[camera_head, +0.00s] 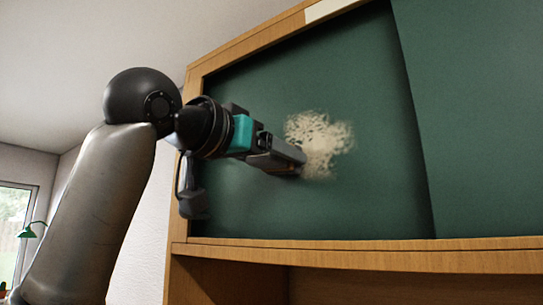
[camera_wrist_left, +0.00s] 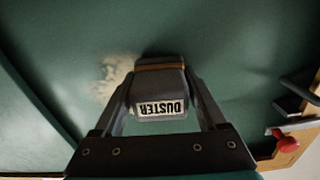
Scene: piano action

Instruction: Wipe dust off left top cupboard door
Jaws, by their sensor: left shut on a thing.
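The left top cupboard door (camera_head: 250,205) is a dark green panel in a wooden frame. A pale beige dust patch (camera_head: 322,141) lies near its middle and also shows in the left wrist view (camera_wrist_left: 112,82). My left gripper (camera_head: 296,160) is shut on a dark block labelled DUSTER (camera_wrist_left: 160,92), held between its two fingers. The duster is at the door, at the lower left edge of the patch in the head view. Its wiping face is hidden, so I cannot tell for certain whether it touches the door. My right gripper is not in view.
A second green door (camera_head: 480,110) stands to the right. The wooden frame (camera_head: 350,256) runs below and left of the doors, with an open space under it. A window (camera_head: 12,225) and a green lamp (camera_head: 32,230) are at far left.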

